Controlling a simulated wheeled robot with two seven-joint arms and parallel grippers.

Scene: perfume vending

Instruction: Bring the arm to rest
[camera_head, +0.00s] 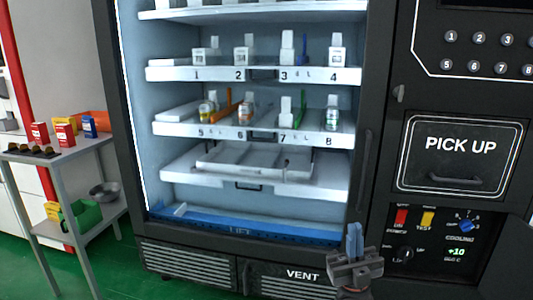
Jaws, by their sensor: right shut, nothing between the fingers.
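My right gripper (354,244) points upward at the bottom of the head view, in front of the vending machine's (385,190) lower edge. Its blue fingers are together with nothing between them. It stands apart from the shelves, left of the control panel (432,240). My left gripper is not in the view.
Numbered shelves hold small bottles (332,113) and boxes. A white tray (255,160) sits on the lower shelf. The pick up door (460,155) is shut. A grey side table (70,155) with small boxes stands at the left. Green floor (130,265) is clear between.

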